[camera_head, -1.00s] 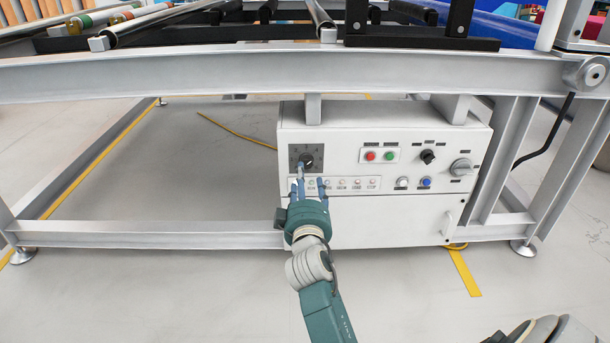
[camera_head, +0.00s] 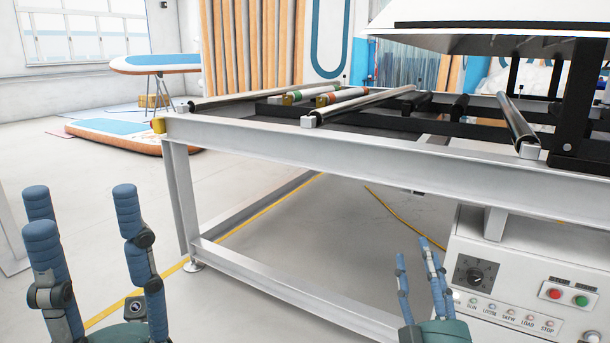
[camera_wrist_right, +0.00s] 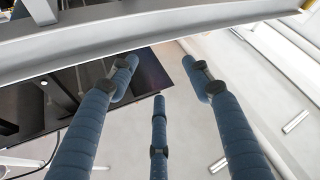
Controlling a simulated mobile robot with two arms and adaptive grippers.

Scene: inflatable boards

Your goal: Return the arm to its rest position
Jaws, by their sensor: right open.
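My left gripper (camera_head: 82,205) is at the lower left of the head view. Its blue fingers point up, spread apart and empty. My right gripper (camera_head: 414,252) is at the lower centre-right, just left of the white control box (camera_head: 590,275) in the picture. The right wrist view shows its blue fingers (camera_wrist_right: 158,72) spread with nothing between them. The black knob (camera_head: 474,275) on the control box is clear of the fingers in the picture.
The grey frame (camera_head: 360,163) of a roller table crosses above my right gripper.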

